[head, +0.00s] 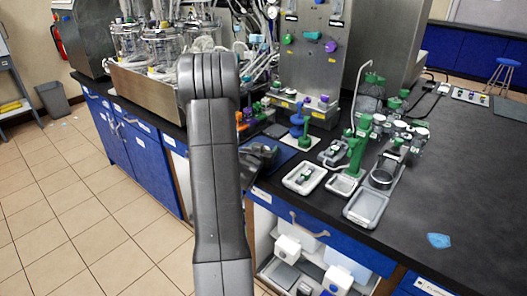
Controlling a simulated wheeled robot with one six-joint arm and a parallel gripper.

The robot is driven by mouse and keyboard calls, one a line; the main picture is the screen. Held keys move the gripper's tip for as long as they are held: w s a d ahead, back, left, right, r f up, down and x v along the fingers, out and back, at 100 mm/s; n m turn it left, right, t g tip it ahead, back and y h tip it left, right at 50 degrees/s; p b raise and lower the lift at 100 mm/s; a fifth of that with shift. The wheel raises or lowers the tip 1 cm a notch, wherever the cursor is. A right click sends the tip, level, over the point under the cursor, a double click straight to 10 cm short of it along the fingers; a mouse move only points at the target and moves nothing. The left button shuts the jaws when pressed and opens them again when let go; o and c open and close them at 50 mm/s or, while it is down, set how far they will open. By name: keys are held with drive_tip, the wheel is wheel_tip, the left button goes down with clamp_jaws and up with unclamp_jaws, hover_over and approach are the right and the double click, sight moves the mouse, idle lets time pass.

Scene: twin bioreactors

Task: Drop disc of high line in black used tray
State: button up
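My grey arm rises through the middle of the head view and hides part of the bench. My gripper (260,158) seems to be the dark shape just right of the arm, low over a blue mat (284,154) near the bench's front edge. The arm partly covers it, so its fingers and anything between them cannot be made out. A small dark flat piece (275,130) behind the mat may be the black used tray; it is too small to be sure. I cannot make out the disc or the high line among the tubing.
Pale trays (366,208) and green stands (358,150) stand right of the mat on the black bench. A steel panel (312,60) rises behind. Glass vessels (165,45) stand at back left. A blue scrap (438,241) lies on the mostly clear right bench top.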

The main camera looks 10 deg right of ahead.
drive_tip(key=c, duration=0.9)
